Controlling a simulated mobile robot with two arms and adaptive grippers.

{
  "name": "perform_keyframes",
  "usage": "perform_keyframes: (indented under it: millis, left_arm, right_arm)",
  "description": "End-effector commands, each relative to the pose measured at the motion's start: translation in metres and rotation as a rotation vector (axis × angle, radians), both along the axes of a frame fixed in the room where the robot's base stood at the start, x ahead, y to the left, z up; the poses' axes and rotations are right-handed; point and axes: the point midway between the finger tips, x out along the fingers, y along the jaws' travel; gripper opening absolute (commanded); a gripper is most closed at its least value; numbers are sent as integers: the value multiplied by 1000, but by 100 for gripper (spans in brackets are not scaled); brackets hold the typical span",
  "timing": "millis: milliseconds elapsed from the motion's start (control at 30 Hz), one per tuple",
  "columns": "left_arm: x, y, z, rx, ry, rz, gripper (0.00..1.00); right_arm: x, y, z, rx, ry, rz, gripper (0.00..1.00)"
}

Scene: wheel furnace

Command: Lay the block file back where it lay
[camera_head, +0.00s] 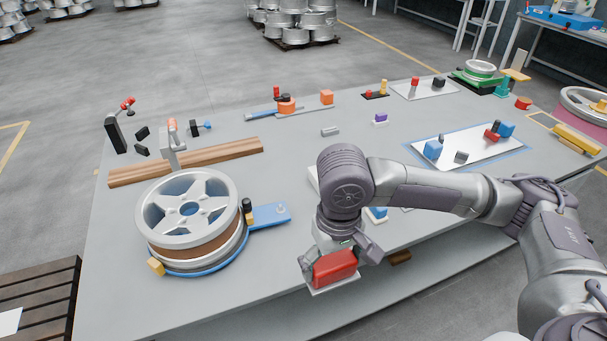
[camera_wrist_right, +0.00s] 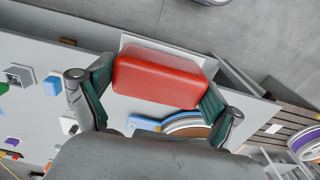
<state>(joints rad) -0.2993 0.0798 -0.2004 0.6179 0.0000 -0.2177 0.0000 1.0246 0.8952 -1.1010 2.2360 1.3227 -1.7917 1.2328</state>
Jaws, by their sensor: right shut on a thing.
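The block file (camera_head: 335,266) shows as a red block with a pale flat plate under it. My right gripper (camera_head: 340,258) is shut on it and holds it near the front edge of the grey table. In the right wrist view the red block (camera_wrist_right: 158,76) sits between the two green-padded fingers, and the pale plate shows along its far side. I cannot tell how high it is above the table top. My left gripper is not in view.
A spoked wheel (camera_head: 188,210) on a blue fixture stands to the left on the table (camera_head: 290,185). Wooden bars (camera_head: 190,162) lie behind it. A white board (camera_head: 470,150) with small blocks lies to the right. My right arm hides part of the table's middle.

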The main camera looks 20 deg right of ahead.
Motion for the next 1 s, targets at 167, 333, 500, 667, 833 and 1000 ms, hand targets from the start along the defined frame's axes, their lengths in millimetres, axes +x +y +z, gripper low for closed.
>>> perform_keyframes:
  millis: [167, 333, 500, 667, 833, 1000]
  left_arm:
    - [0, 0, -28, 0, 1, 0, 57]
    - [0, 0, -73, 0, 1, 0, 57]
    - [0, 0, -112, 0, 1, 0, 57]
    - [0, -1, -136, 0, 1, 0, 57]
    - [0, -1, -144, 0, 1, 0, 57]
    - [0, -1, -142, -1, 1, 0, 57]
  right_arm:
    - [33, -23, -25, -10, -13, -13, 59]
    - [89, -78, -59, -24, -25, -21, 59]
    - [128, -146, -87, -24, -20, -21, 59]
    - [143, -196, -104, -14, -8, -14, 59]
    - [149, -221, -111, -2, -1, -4, 59]
    - [170, -211, -123, 2, 2, 2, 58]
